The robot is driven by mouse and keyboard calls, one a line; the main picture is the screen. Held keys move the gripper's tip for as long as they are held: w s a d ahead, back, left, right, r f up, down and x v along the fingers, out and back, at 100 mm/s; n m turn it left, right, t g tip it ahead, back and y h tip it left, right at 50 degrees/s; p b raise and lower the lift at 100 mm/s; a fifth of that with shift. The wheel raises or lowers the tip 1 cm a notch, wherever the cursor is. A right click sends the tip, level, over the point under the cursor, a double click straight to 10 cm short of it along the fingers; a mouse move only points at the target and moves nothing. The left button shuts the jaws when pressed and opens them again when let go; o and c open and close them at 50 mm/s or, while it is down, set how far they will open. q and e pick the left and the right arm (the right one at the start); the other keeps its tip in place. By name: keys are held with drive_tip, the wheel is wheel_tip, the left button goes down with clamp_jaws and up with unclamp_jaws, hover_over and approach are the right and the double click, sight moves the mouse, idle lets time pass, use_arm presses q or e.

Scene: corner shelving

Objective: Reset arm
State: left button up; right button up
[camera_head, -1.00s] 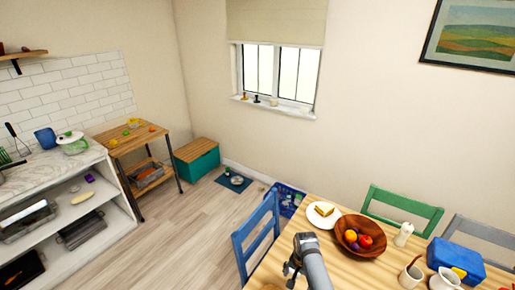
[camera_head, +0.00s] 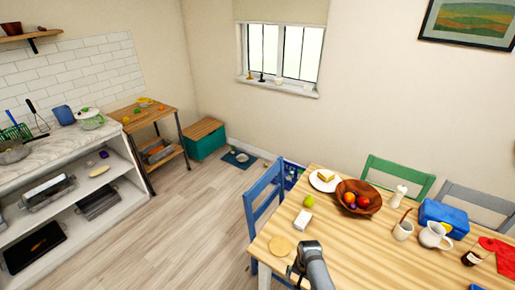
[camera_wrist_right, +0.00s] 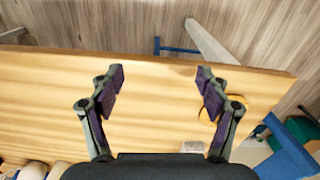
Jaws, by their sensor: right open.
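My right gripper (camera_head: 293,275) is at the bottom of the head view, over the near left end of the wooden dining table (camera_head: 350,245). In the right wrist view the right gripper (camera_wrist_right: 160,80) has its two fingers spread wide with nothing between them. The table's edge and bare wood lie behind the fingers. A round tan coaster (camera_head: 280,246) lies on the table just beyond the gripper in the head view; it shows partly behind the right-hand finger in the wrist view. My left gripper is in neither view.
The table holds a white box (camera_head: 302,220), a green apple (camera_head: 308,201), a fruit bowl (camera_head: 358,197), a sandwich plate (camera_head: 325,181), a white pitcher (camera_head: 434,236) and a blue lunchbox (camera_head: 443,217). A blue chair (camera_head: 264,205) stands at its left end. Floor (camera_head: 190,225) toward the shelving is clear.

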drive_tip(key=s+d+f+n+b, duration=0.2)
drive_tip(key=s+d+f+b, duration=0.15)
drive_tip(key=s+f, duration=0.75)
drive_tip(key=s+d+f+n+b, duration=0.15)
drive_tip(key=s+f+b, duration=0.25)
drive_tip(key=s+f, duration=0.7)
use_arm(q)
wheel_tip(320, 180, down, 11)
drive_tip(key=b, duration=0.3)
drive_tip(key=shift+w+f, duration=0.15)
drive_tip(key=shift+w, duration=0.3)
use_arm(e)
drive_tip(key=s+d+f+n, duration=0.1)
drive_tip(key=s+d+f, duration=0.1)
drive_tip(key=s, duration=0.3)
drive_tip(key=s+d+f, duration=0.2)
drive_tip(key=s+f, duration=0.2)
drive_tip(key=s, duration=0.1)
drive_tip(key=s+d+f+n+t, duration=0.1)
drive_tip(key=s+d+f, duration=0.1)
drive_tip(key=s+f, duration=0.2)
drive_tip(key=shift+s+d+n+h, duration=0.35)
drive_tip(key=shift+s+h, duration=0.05)
drive_tip(key=shift+s, duration=0.35)
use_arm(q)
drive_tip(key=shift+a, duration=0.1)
